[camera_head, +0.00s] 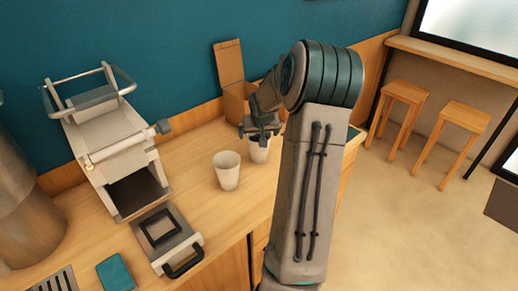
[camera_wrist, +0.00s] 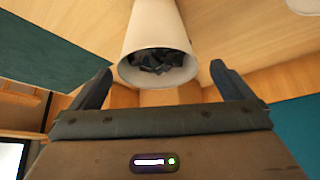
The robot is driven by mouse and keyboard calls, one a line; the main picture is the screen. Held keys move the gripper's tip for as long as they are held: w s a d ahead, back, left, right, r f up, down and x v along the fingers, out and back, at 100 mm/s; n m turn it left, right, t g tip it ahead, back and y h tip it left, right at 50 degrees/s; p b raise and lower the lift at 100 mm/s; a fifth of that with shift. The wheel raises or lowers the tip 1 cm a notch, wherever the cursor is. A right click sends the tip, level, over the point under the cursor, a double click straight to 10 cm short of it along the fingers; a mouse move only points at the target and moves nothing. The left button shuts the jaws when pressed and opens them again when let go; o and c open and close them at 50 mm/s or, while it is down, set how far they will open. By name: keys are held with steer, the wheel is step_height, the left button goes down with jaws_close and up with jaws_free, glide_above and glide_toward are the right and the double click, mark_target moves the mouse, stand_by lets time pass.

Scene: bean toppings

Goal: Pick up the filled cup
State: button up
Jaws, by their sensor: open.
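A white cup (camera_wrist: 155,28) with dark chunky contents shows in the wrist view, its open mouth facing the camera. My gripper (camera_wrist: 160,78) is open, with one finger on each side of the cup's mouth and a visible gap to both. In the head view, my gripper (camera_head: 259,134) is at the upper part of this cup (camera_head: 259,154), which stands on the wooden counter and is partly hidden by the gripper. I cannot tell how far the fingers reach around it.
A second white cup (camera_head: 227,172) stands close by on the left. An open cardboard box (camera_head: 231,70) is behind my gripper. A grey machine (camera_head: 108,140) and a tray with a black handle (camera_head: 165,238) occupy the left counter. Two stools (camera_head: 405,93) stand at right.

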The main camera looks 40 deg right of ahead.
mark_target(258, 155)
steer(key=x, duration=0.5)
steer(key=shift+s+d+p, duration=0.1)
steer(key=shift+d+p, duration=0.05)
steer(key=shift+p, duration=0.25)
steer(key=shift+r, duration=0.1)
steer(key=c, duration=1.3)
